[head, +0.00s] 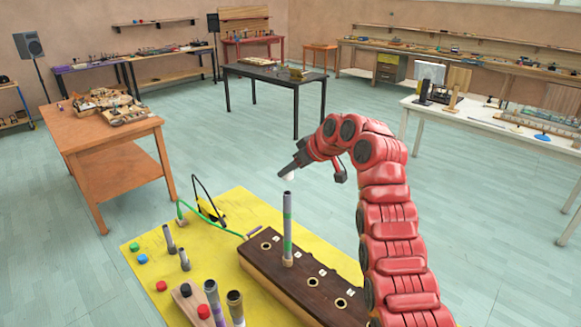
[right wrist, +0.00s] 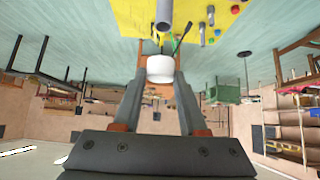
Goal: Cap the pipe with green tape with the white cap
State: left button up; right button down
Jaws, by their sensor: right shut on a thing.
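The pipe with green tape (head: 287,228) stands upright in a hole of the long dark wooden block (head: 300,270). My right gripper (head: 287,172) is just above the pipe's top end and is shut on the white cap (head: 289,177). In the right wrist view the white cap (right wrist: 160,68) sits between the two fingertips (right wrist: 160,80). A grey pipe end (right wrist: 166,12) shows near the cap there, with a gap between them in the picture. The cap looks apart from the pipe in the head view too. My left gripper is not in view.
A yellow mat (head: 135,290) lies under the block. Several short grey pipes (head: 169,238) stand to the left. A green cable (head: 215,228) runs behind the block. Other block holes (head: 313,282) are empty.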

aim_at(287, 193)
jog(key=shift+f+b, duration=0.85)
jog(key=shift+f, duration=1.2)
jog(key=shift+b, duration=0.4)
jog(key=shift+f+b, duration=0.1)
jog(key=shift+b, duration=0.2)
jog(key=shift+f+b, duration=1.3)
jog(key=shift+f, duration=0.25)
dwell(0.5)
